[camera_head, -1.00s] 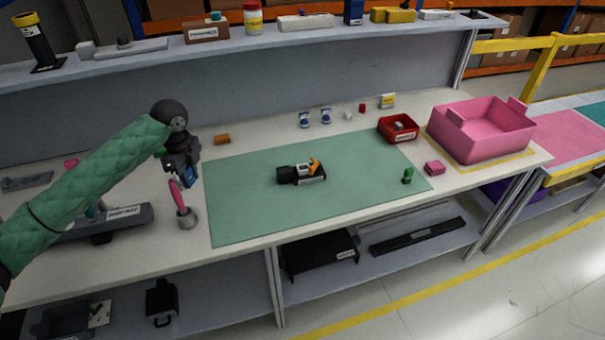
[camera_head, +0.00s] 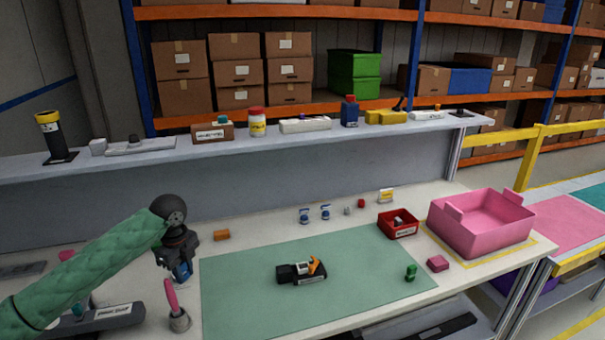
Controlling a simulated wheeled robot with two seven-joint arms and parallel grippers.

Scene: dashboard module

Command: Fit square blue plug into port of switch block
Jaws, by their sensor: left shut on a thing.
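My left gripper (camera_head: 181,268) is at the left end of the workbench, above the table and left of the green mat. It is shut on a small blue plug (camera_head: 183,271), of which only a part shows below the jaws. The switch block (camera_head: 302,271), a black and white module with an orange lever, lies on the mat, to the right of the gripper and well apart from it. Its port is too small to make out. My right gripper is not in view.
A holder with a pink-handled tool (camera_head: 171,297) stands just below the left gripper in the picture. The green mat (camera_head: 235,300) is mostly clear. A red bin (camera_head: 398,231), a green part (camera_head: 410,273), a pink block (camera_head: 438,263) and a large pink tote (camera_head: 470,235) are to the right.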

